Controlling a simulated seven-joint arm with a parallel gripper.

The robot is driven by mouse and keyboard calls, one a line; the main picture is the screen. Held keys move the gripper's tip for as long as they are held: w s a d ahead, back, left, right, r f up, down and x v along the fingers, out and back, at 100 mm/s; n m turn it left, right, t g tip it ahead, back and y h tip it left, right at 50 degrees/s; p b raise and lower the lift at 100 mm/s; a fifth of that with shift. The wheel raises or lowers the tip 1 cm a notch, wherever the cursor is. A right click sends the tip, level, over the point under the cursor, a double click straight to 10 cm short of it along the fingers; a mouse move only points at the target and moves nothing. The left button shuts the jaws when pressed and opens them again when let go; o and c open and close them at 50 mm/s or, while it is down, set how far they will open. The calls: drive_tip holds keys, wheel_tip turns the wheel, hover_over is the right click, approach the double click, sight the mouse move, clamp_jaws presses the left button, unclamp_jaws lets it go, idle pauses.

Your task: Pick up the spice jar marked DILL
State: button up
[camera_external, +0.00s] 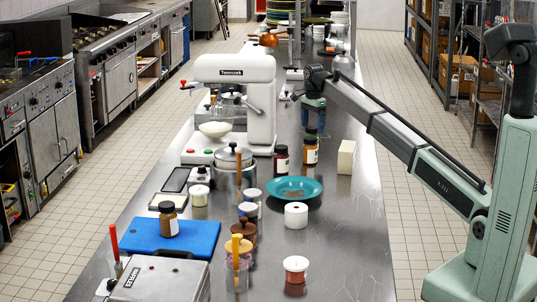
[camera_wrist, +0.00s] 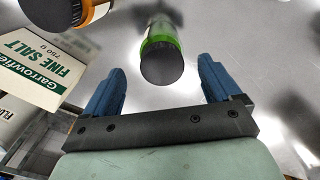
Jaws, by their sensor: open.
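A jar with a dark cap and a bright green band (camera_wrist: 160,45) shows in the wrist view, seen mostly from its cap end. No DILL lettering can be read on it. My gripper (camera_wrist: 161,66) is open, its two blue fingers apart on either side of the line to this jar; nothing is held.
An orange-banded jar (camera_wrist: 88,12) and a FINE SALT box (camera_wrist: 35,70) are at the wrist view's left. In the external view a white mixer (camera_external: 245,80), a teal plate (camera_external: 293,195) and a cream block (camera_external: 346,157) crowd the counter. Its right front is fairly clear.

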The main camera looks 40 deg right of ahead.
drive_tip(key=shift+w+a+f, duration=0.1)
drive_tip(key=shift+f, duration=1.2)
drive_tip(key=shift+w+a+f, duration=0.1)
drive_tip(key=shift+f, duration=1.15)
drive_tip(key=shift+c, duration=0.4)
drive_tip(key=c, duration=1.2)
drive_tip(key=shift+r, duration=0.1)
drive_tip(key=shift+c, duration=0.2)
